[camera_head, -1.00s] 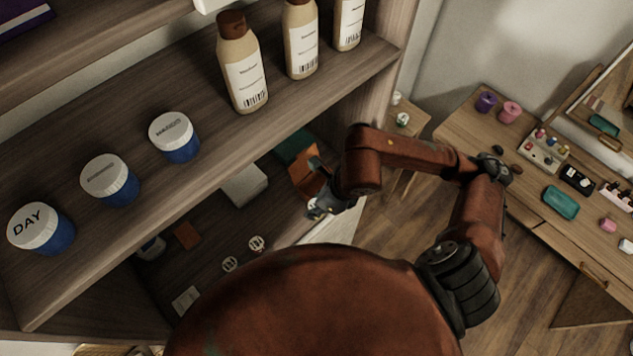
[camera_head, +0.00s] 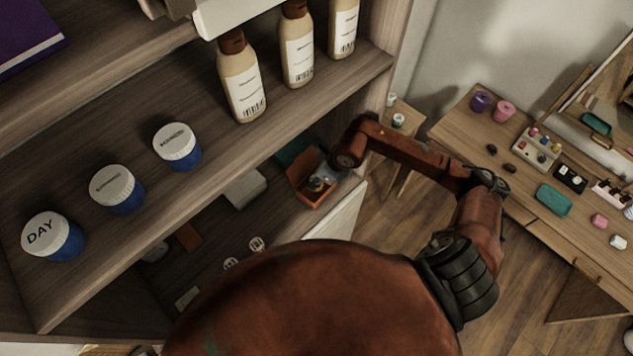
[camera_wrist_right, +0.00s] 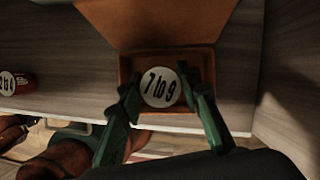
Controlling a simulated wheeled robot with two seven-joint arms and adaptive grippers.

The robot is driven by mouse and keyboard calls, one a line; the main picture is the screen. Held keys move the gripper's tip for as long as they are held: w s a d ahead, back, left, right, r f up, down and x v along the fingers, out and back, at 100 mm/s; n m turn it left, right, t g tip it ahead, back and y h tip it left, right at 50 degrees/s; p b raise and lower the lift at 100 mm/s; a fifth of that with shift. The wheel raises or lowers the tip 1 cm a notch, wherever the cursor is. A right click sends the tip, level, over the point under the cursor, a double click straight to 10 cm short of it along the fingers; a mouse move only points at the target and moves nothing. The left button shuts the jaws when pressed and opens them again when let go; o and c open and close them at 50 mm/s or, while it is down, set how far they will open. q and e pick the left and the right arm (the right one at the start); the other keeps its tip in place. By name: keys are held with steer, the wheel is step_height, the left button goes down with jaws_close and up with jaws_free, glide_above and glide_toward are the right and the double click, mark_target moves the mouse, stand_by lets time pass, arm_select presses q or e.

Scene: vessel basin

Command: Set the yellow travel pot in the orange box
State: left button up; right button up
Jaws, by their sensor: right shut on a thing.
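The orange box (camera_head: 306,197) stands on the lower shelf with its lid raised. In the right wrist view the raised lid (camera_wrist_right: 155,22) is at the top and the box opening is below it. The travel pot (camera_wrist_right: 160,88) shows only its round white top marked "7 to 9"; its yellow side is hardly visible. My right gripper (camera_wrist_right: 158,92) is shut on the pot, one finger on each side, over or within the box opening. In the head view my right gripper (camera_head: 322,182) is small and partly hidden at the box. My left gripper is out of view.
A red pot (camera_wrist_right: 20,82) stands left of the box in the right wrist view. Blue pots with white lids (camera_head: 118,189) and tan bottles (camera_head: 241,80) stand on the shelf above. A pale box (camera_head: 245,188) lies left of the orange box.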

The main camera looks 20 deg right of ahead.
steer(key=shift+w+d+f, duration=0.1)
steer(key=shift+w+f, duration=0.1)
steer(key=shift+f, duration=0.4)
step_height(320, 180, down, 2)
steer(key=shift+f+p, duration=0.1)
steer(key=shift+p, duration=0.55)
steer(key=shift+f, duration=0.2)
steer(key=shift+f, duration=0.1)
steer(key=o, duration=0.9)
steer(key=shift+o, duration=0.2)
steer(key=shift+d+r, duration=0.1)
steer(key=shift+r, duration=0.2)
steer(key=b+v, duration=0.1)
steer(key=v, duration=1)
steer(key=shift+s+r+b, duration=0.15)
steer(key=shift+r+b, duration=0.15)
